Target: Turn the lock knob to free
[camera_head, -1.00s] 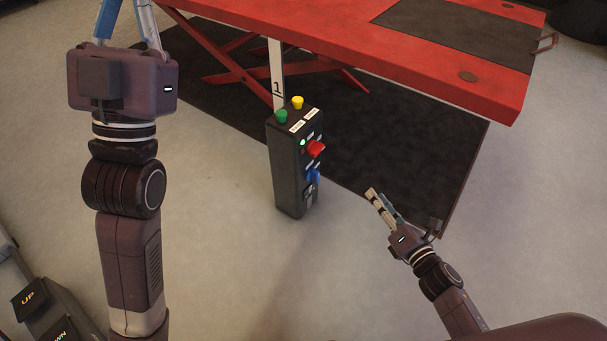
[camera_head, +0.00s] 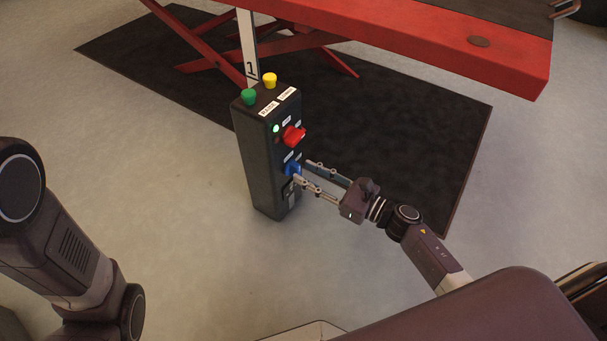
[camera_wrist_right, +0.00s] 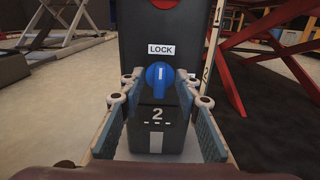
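The blue lock knob (camera_head: 291,169) is on the front face of a black control post (camera_head: 262,180). In the right wrist view the knob (camera_wrist_right: 160,76) sits just below a white LOCK label (camera_wrist_right: 160,50), with its white mark upright. My right gripper (camera_head: 301,171) is at the knob. In the wrist view its fingers (camera_wrist_right: 159,84) are spread, one on each side of the knob, with visible gaps. I see no contact. My left gripper is out of view; only links of that arm show at the left.
A red knob (camera_head: 293,135) and a lit green lamp (camera_head: 276,128) are above the blue knob. Green (camera_head: 249,97) and yellow (camera_head: 270,80) buttons top the post. The red lift table (camera_head: 450,45) stands behind. Floor left of the post is clear.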

